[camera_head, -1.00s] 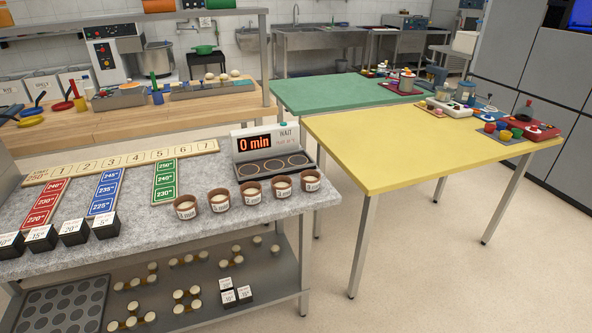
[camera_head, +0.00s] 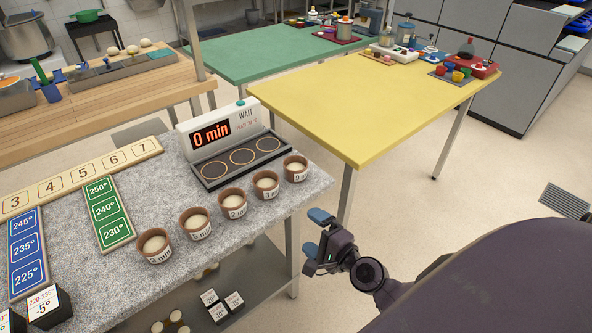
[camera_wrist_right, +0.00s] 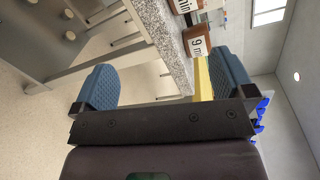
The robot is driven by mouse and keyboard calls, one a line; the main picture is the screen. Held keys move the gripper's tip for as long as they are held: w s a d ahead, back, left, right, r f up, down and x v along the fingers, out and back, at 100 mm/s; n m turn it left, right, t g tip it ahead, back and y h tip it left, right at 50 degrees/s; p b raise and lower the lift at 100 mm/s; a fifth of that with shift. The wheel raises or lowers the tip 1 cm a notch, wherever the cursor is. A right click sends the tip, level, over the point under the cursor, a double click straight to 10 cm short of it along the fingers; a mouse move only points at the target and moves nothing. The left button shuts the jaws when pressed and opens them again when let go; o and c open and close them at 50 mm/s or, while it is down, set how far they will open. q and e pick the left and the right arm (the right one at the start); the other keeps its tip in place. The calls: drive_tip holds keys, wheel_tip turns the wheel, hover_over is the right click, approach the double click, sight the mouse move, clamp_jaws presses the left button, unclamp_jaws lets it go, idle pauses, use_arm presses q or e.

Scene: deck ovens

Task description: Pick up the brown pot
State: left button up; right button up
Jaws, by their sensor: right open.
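Several brown pots with pale contents and white minute labels stand in a slanted row on the grey speckled counter (camera_head: 300,215). The rightmost brown pot (camera_head: 295,169) is nearest my right gripper; its label reads 9 min in the right wrist view (camera_wrist_right: 197,41). Other brown pots are the one beside it (camera_head: 265,185), the 2 min pot (camera_head: 232,203), another (camera_head: 195,223) and the leftmost (camera_head: 154,246). My right gripper (camera_head: 314,233) is open and empty, off the counter's right edge, apart from the pots. Its blue fingers (camera_wrist_right: 165,80) are spread in the wrist view. My left gripper is out of view.
A timer box (camera_head: 215,133) reading 0 min, with three round places on its base, stands behind the pots. Temperature strips and a numbered board (camera_head: 80,178) lie left. A yellow table (camera_head: 350,110) stands beyond the counter, with floor between. A lower shelf (camera_head: 250,283) holds small items.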

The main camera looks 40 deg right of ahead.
drive_tip(key=w+d+r+m+t+h, duration=0.1)
drive_tip(key=w+d+r+m, duration=0.1)
drive_tip(key=w+m, duration=0.3)
drive_tip(key=m+h, duration=0.2)
drive_tip(key=m, duration=1)
approach(295, 163)
drive_tip(key=shift+t, duration=0.3)
drive_tip(key=w, duration=0.5)
drive_tip(key=shift+f+b, duration=0.2)
drive_tip(key=shift+b, duration=0.1)
drive_tip(key=w, duration=0.4)
drive_tip(key=shift+d+f+b, duration=0.2)
drive_tip(key=shift+d+b, duration=0.15)
drive_tip(key=shift+w+r, duration=0.1)
drive_tip(key=shift+w, duration=0.45)
drive_tip(key=shift+c, duration=0.3)
drive_tip(key=c, duration=1)
